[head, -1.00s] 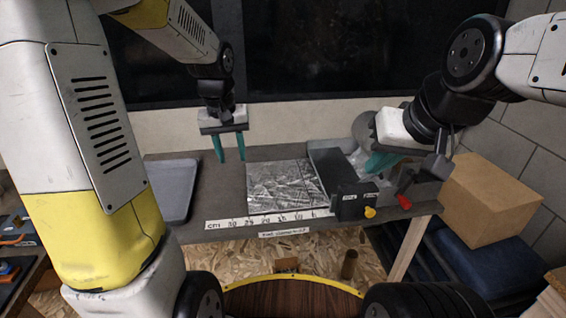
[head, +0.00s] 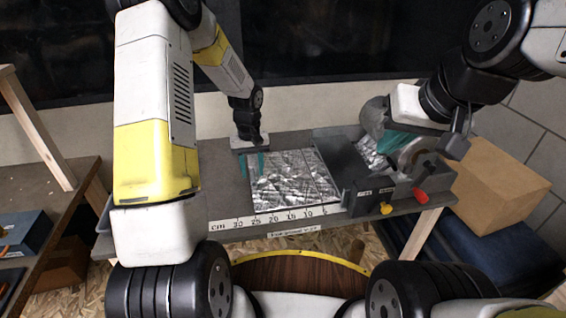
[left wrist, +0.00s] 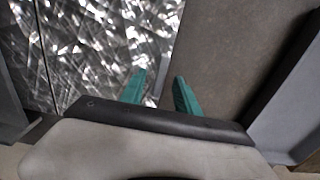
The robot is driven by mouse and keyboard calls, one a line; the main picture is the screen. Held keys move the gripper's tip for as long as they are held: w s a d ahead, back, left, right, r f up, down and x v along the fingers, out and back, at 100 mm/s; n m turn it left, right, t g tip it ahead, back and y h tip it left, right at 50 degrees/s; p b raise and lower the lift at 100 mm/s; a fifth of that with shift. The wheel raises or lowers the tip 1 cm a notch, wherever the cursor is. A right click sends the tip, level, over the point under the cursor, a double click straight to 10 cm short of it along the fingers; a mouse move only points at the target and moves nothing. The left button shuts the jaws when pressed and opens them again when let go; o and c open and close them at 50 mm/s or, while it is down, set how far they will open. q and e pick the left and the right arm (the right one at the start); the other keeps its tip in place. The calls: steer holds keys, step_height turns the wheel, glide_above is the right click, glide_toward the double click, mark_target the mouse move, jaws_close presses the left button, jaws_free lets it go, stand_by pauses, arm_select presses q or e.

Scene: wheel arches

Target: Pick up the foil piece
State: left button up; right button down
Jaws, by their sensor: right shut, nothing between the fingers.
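The foil piece (head: 280,182) is a crinkled silver sheet lying flat on the grey bench behind a ruler. A thin dark line separates it from a narrower foil strip (head: 323,184) on its right. My left gripper (head: 252,168) points down at the foil's left edge, its teal fingers open and apart. In the left wrist view the foil (left wrist: 90,45) reaches the gap between the fingers (left wrist: 158,85); whether they touch it is unclear. My right gripper (head: 383,132) is shut and empty above the foil dispenser at the right; its fingertips are partly hidden.
A white cm ruler (head: 275,217) runs along the bench front. The dark dispenser box (head: 375,197) has yellow and red knobs. A cardboard box (head: 493,185) stands at the right. A grey tray (left wrist: 290,110) lies beside the foil in the left wrist view, with bare bench between.

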arm_select(q)
steer(key=shift+f, duration=0.65)
jaws_close()
steer(key=shift+r, duration=0.15)
steer(key=shift+r, duration=0.65)
step_height(320, 180, up, 2)
steer(key=shift+r, duration=0.15)
steer(key=s+d, duration=0.2)
steer(key=s, duration=0.3)
steer(key=s+d, duration=0.2)
steer(key=s, duration=0.3)
steer(key=s+d+r, duration=0.1)
steer(key=s, duration=0.4)
steer(key=shift+d+r, duration=0.1)
steer(key=shift+d, duration=0.3)
